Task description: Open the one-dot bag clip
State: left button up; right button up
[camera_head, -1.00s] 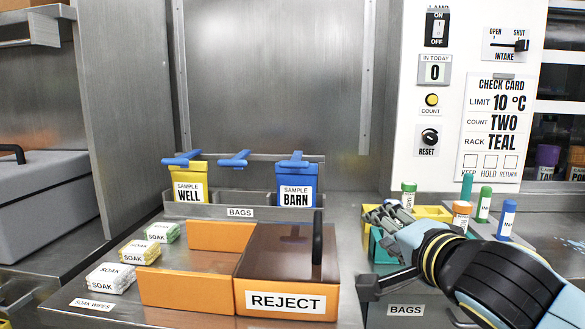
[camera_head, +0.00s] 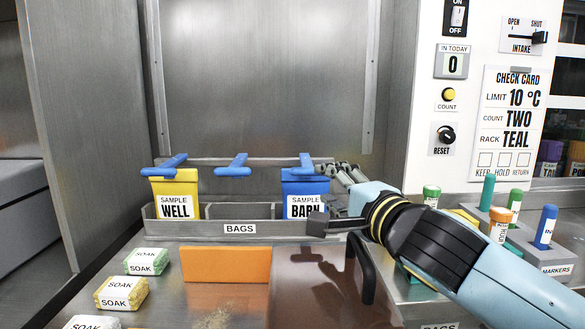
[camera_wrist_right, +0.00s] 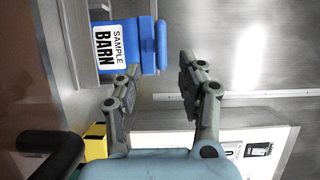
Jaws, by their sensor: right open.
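Three blue bag clips show in the head view: one (camera_head: 174,165) on the yellow WELL bag (camera_head: 161,189), one (camera_head: 236,164) in the middle with no bag visible under it, and one (camera_head: 305,166) on the blue BARN bag (camera_head: 319,188). No dots can be made out on them. My right gripper (camera_head: 342,178) is open just right of the BARN bag. In the right wrist view, the clip (camera_wrist_right: 161,45) on the BARN bag (camera_wrist_right: 146,40) lies ahead, between the lines of my spread fingers (camera_wrist_right: 158,78). I see no contact. My left gripper is not in view.
The bags stand in a grey BAGS tray (camera_head: 240,239). A black upright handle (camera_head: 361,268) stands below my right wrist. An orange panel (camera_head: 226,265) and soak wipes (camera_head: 121,293) lie nearer. Markers (camera_head: 545,226) stand at right.

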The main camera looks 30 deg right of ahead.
aim_at(311, 173)
jog(key=w, duration=0.4)
jog(key=shift+w+d+r, duration=0.15)
jog(key=shift+d, duration=0.25)
jog(key=w, duration=0.4)
jog(key=shift+w+d, duration=0.2)
jog(key=shift+d, duration=0.15)
jog(key=shift+w, duration=0.65)
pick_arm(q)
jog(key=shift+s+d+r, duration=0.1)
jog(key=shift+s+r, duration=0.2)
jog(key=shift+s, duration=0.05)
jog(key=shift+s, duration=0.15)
pick_arm(e)
jog(key=shift+d, duration=0.1)
jog(key=shift+c, duration=0.7)
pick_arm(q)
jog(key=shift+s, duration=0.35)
pick_arm(e)
grip_shut()
